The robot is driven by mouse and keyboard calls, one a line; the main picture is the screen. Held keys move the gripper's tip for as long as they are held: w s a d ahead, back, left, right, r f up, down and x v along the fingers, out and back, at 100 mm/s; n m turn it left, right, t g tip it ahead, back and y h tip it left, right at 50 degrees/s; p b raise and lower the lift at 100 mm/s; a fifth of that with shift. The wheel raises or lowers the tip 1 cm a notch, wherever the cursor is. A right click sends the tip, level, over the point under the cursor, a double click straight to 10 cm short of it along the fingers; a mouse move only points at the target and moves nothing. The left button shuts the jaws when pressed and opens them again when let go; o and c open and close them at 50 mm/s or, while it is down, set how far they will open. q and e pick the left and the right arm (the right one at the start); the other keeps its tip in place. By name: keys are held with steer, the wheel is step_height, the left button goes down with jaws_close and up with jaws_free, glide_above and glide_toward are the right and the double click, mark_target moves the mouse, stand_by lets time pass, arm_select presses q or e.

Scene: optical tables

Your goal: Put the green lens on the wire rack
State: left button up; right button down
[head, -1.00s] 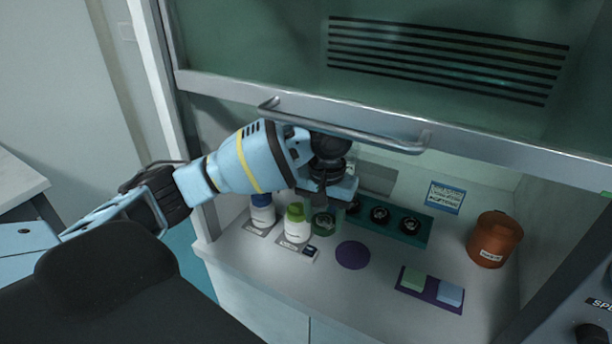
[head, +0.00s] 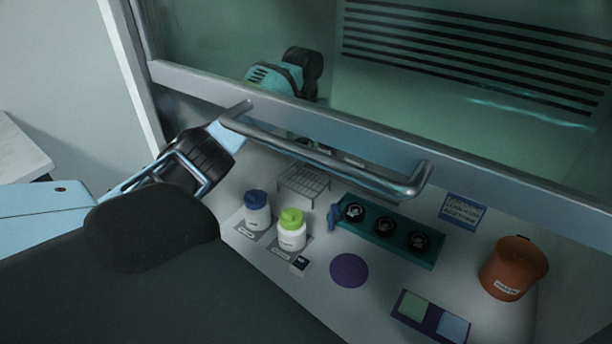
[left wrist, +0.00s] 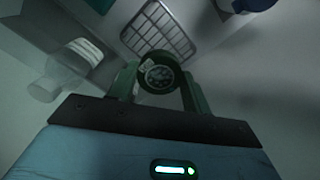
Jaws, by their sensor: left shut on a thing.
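The green lens (left wrist: 160,76) shows in the left wrist view as a dark round mount with a grey centre. My left gripper (left wrist: 160,82) is shut on it, with one finger on each side. The wire rack (left wrist: 158,28) lies beyond the held lens in that view, apart from it as far as I can tell. In the head view the wire rack (head: 303,182) stands empty on the hood floor, behind the bottles. There my left arm reaches up behind the sash, and its fingers and the lens are mostly hidden by the sash frame and handle. My right gripper is not in view.
A blue-capped bottle (head: 257,210) and a green-capped bottle (head: 292,230) stand in front of the rack. A teal holder (head: 432,262) with three black round pieces is to the right. The sash handle (head: 320,158) crosses above. An orange container (head: 513,268) stands far right.

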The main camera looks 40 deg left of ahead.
mark_target(304, 180)
arm_select(q)
steer(key=shift+f+b, duration=0.3)
steer(key=shift+f, duration=4.6)
steer(key=shift+f, duration=0.2)
steer(key=o, duration=1)
steer(key=shift+r, duration=0.1)
step_height(304, 180, up, 12)
steer(key=shift+r+p, duration=0.1)
steer(key=shift+p, duration=0.3)
